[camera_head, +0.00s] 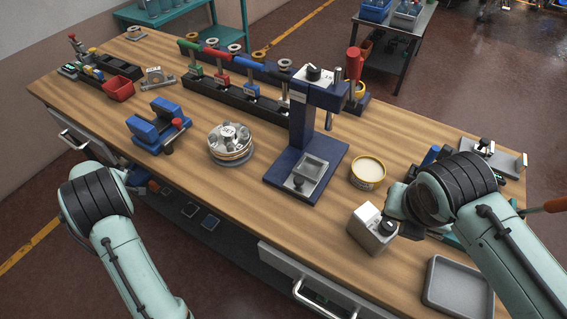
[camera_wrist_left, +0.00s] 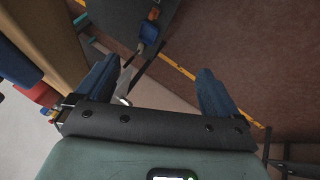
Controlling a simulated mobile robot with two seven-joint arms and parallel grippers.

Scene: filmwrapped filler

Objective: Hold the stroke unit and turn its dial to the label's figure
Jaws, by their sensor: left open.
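A light grey block with a white top face and a black dial on its side, which looks like the stroke unit (camera_head: 369,236), is at the front right in the head view. Any figure on its label is too small to read. My right gripper (camera_head: 398,212) is right against this block. Its fingers are mostly hidden by the wrist, so I cannot tell whether they are closed on it. My left gripper (camera_wrist_left: 157,70) is open and empty in the left wrist view, over the floor.
A blue press (camera_head: 304,130) stands mid-table, with a round tin (camera_head: 368,172) to its right. A round carousel (camera_head: 231,144) and a blue cradle (camera_head: 158,127) are left of it. A grey tray (camera_head: 458,287) lies front right. Bare wooden tabletop (camera_head: 270,215) lies along the front.

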